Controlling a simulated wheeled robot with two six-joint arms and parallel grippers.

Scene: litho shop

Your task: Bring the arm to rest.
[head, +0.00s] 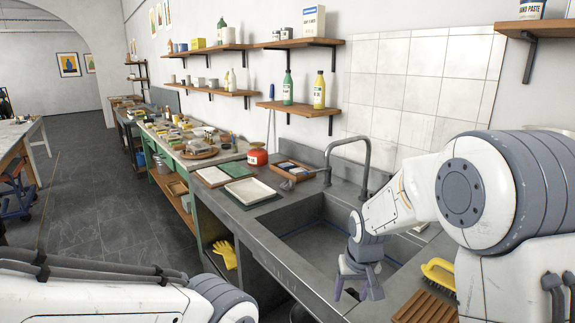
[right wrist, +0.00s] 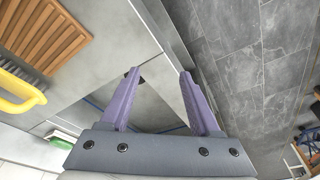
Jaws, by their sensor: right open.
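My right gripper (head: 358,290) hangs over the front edge of the grey sink unit (head: 285,270), fingers pointing down. In the right wrist view the two purple fingers of the right gripper (right wrist: 160,75) stand apart with nothing between them. The counter's front edge and the floor show beyond the fingers. My left arm lies across the lower left of the head view; its gripper is not in view.
A wooden slatted rack (head: 425,307) and a yellow-handled brush (head: 440,273) lie on the counter to the right of the gripper. A curved tap (head: 368,150) rises behind the basin. Yellow gloves (head: 225,254) hang at the front left. The floor (head: 110,220) at left is clear.

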